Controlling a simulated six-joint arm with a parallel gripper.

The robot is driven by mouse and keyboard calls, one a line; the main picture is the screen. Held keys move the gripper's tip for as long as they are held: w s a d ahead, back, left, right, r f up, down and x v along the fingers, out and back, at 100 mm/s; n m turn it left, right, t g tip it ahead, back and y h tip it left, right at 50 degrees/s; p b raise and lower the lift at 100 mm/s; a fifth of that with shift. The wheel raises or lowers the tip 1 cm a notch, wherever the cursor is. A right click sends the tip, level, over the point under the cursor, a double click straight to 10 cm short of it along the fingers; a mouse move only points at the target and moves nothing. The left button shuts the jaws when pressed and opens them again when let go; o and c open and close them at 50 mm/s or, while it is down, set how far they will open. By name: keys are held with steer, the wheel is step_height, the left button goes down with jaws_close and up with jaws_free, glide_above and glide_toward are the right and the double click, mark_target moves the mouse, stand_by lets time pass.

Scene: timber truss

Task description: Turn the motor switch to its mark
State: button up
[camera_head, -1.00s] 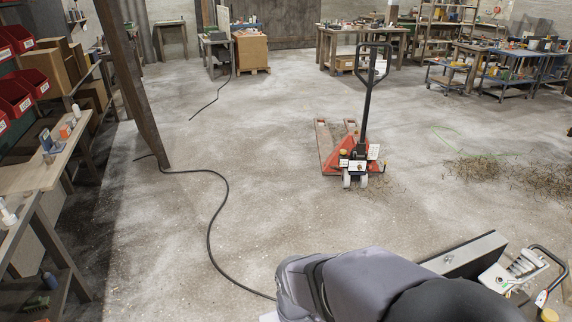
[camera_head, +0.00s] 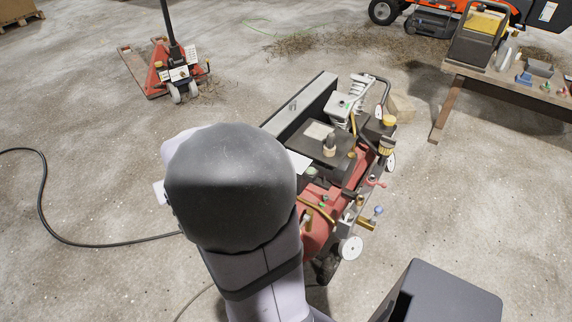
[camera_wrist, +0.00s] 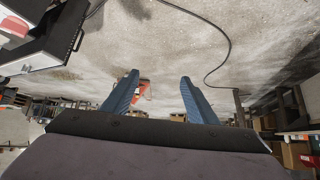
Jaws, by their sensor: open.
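A machine with a red tank (camera_head: 318,232), likely an air compressor, stands on the floor right of my arm in the head view. I cannot tell which part is the motor switch, and no mark can be made out. In the wrist view my gripper (camera_wrist: 154,88) has its two blue fingers apart with nothing between them. It points over open floor, away from the machine. My own arm hides the gripper in the head view.
A black cable (camera_head: 45,210) lies on the floor at left. An orange pallet jack (camera_head: 160,70) stands at the back left. A workbench (camera_head: 510,85) with small items is at right. A dark grey box (camera_head: 445,295) is at the lower right. Open floor surrounds the machine.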

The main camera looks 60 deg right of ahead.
steer(key=d+f+m+t+h+b, duration=0.1)
steer(key=d+f+h+b, duration=0.1)
steer(key=d+b, duration=0.25)
steer(key=d+f+m+h+b, duration=0.1)
steer(key=d+f+b, duration=0.2)
steer(key=d, duration=0.2)
steer(key=s+d+f+m+g+h+b, duration=0.1)
steer(key=s+d+f+m+h+b, duration=0.1)
steer(key=s+d+h+b, duration=0.3)
steer(key=s+d+f+m+g+h+b, duration=0.1)
steer(key=s+d+f+m+h+b, duration=0.2)
steer(key=d+b, duration=0.9)
steer(key=s+d+m+h, duration=0.1)
steer(key=s+d, duration=0.1)
steer(key=shift+s+f+h+b, duration=0.2)
steer(key=shift+s+h+b, duration=0.15)
steer(key=shift+s+h, duration=0.05)
steer(key=shift+b+x, duration=1)
steer(key=shift+x, duration=2.6)
steer(key=c, duration=1.1)
steer(key=shift+o, duration=0.2)
